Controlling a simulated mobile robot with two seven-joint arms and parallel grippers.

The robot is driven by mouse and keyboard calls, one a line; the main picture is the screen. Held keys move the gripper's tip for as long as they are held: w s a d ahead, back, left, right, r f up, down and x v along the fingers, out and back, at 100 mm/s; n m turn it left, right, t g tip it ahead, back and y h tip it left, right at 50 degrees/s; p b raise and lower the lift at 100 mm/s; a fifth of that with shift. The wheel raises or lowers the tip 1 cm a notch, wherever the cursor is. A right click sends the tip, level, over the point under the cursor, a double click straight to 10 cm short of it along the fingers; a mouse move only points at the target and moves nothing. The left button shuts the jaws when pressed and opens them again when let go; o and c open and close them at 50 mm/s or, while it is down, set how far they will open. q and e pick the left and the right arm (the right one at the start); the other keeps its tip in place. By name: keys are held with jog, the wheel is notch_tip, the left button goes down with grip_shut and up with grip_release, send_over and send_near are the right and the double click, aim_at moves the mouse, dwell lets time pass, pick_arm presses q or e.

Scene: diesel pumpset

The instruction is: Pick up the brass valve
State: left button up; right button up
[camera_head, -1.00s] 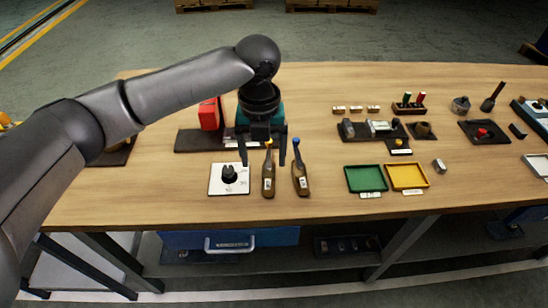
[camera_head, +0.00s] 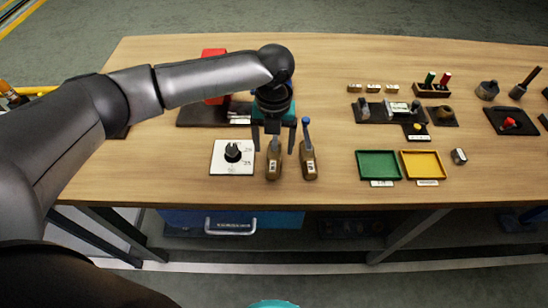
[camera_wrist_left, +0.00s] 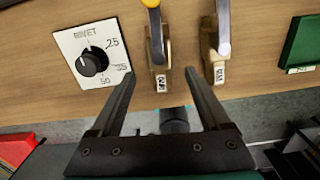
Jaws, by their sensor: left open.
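Two brass-brown valves with lever handles stand side by side near the table's front edge. The left valve (camera_head: 274,168) has a yellow-tipped lever in the left wrist view (camera_wrist_left: 158,50). The right valve (camera_head: 309,168) has a blue-tipped lever; its grey lever and body also show in the left wrist view (camera_wrist_left: 216,45). My left gripper (camera_head: 273,146) is open and empty, fingers pointing down at the left valve. In the wrist view its fingertips (camera_wrist_left: 160,75) lie to either side of the left valve's line. I cannot tell the remaining gap. My right gripper is not in view.
A white dial plate (camera_head: 232,157) lies just left of the valves. A green tray (camera_head: 378,165) and a yellow tray (camera_head: 423,164) lie to the right. A red box (camera_head: 214,75) stands behind my left arm. The wood between the right valve and green tray is clear.

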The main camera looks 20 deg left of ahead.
aim_at(274, 154)
pick_arm(q)
jog(key=f, duration=0.5)
jog(key=shift+w+f+b, duration=0.1)
jog(key=shift+w+b, duration=0.25)
jog(key=shift+b, duration=0.05)
jog(key=shift+c, duration=0.2)
grip_shut()
dwell(0.3)
